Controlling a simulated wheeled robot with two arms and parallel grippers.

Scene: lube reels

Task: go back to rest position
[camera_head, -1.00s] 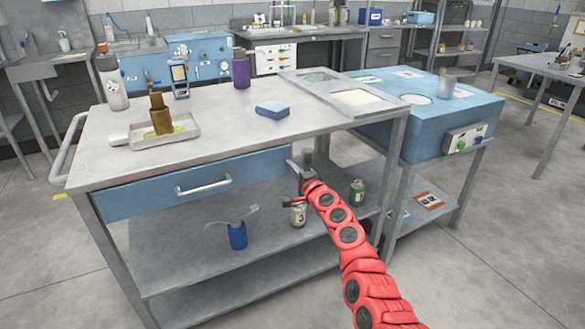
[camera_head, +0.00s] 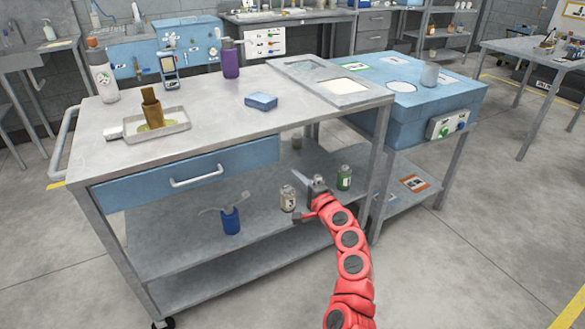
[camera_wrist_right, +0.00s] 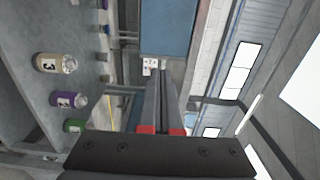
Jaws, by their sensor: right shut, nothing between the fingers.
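My right arm is red and comes in from the bottom of the head view. My right gripper (camera_head: 312,186) is shut and empty. In the head view it shows in front of the cart's lower shelf (camera_head: 180,235), between a beige can (camera_head: 288,198) and a green can (camera_head: 344,178). In the right wrist view the gripper fingers (camera_wrist_right: 158,95) lie close together with nothing between them. That view also shows a beige can marked 3 (camera_wrist_right: 55,63), a purple can (camera_wrist_right: 68,100) and a green can (camera_wrist_right: 73,125) to the left of the fingers. My left gripper is not in view.
The cart top (camera_head: 200,105) holds a tray (camera_head: 165,130) with a brown bottle, a blue block (camera_head: 261,101), a purple bottle (camera_head: 230,58) and a white bottle (camera_head: 104,78). A blue bench (camera_head: 420,110) adjoins it at right. The floor (camera_head: 480,250) at right is clear.

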